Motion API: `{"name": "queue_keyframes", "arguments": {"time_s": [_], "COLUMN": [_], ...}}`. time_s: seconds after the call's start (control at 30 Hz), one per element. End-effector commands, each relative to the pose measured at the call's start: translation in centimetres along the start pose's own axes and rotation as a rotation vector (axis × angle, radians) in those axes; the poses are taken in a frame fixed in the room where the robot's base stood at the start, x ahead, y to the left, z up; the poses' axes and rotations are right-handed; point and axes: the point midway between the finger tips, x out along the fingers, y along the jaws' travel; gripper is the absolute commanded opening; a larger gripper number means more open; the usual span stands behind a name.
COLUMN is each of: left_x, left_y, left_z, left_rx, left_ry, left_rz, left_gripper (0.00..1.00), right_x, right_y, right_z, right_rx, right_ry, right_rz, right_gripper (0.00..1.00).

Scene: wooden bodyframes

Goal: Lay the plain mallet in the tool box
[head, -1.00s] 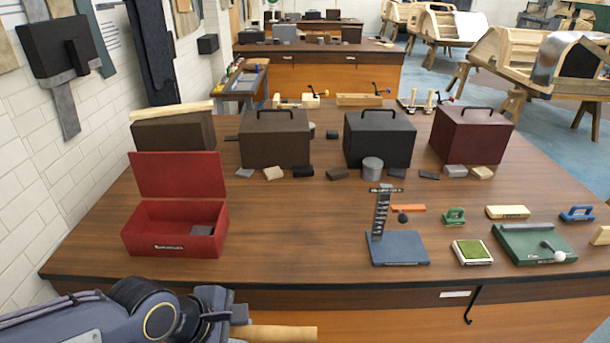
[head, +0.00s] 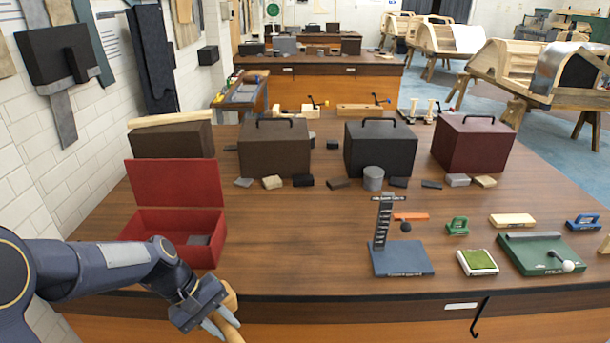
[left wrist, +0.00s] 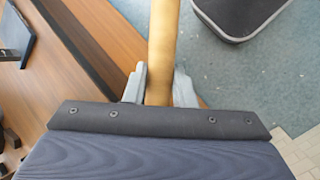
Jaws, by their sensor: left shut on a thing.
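My left gripper (head: 212,318) is at the near edge of the bench, in front of and just right of the red tool box. It is shut on a pale, smooth wooden piece (head: 230,297), which looks like the plain mallet's handle. In the left wrist view the handle (left wrist: 163,45) runs between the two grey fingers (left wrist: 158,88); no mallet head can be made out. The red tool box (head: 208,256) stands open on the bench at the left, its lid (head: 178,184) upright at the back. A dark grey block (head: 198,240) lies inside it. My right gripper is not in view.
A blue stand (head: 402,260), a green board (head: 547,254) and a green-topped block (head: 478,262) stand at the right. Several lidded boxes with handles, including a black one (head: 380,148), line the back. The bench middle is clear.

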Motion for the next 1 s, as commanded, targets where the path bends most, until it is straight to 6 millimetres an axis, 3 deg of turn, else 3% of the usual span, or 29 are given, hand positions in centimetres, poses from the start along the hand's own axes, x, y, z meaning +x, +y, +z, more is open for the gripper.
{"name": "queue_keyframes", "arguments": {"time_s": [0.03,0.2,0.4,1.0], "left_x": [1.4,4.4,6.3,2.9], "left_y": [-0.7,-2.6,-4.0,-2.5], "left_z": [-1.7,-5.3,-7.3,-6.0], "left_rx": [0.072,0.304,0.436,0.456], "left_ry": [-0.038,-0.138,-0.193,-0.197], "left_rz": [-0.036,-0.132,-0.184,-0.19], "left_gripper": [0.0,0.0,0.0,0.0], "right_x": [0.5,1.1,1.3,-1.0], "right_y": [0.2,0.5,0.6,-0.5], "right_z": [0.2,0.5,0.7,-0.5], "right_rx": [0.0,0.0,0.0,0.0], "right_ry": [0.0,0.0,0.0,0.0], "right_rz": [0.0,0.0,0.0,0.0], "right_gripper": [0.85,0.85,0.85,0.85]}}
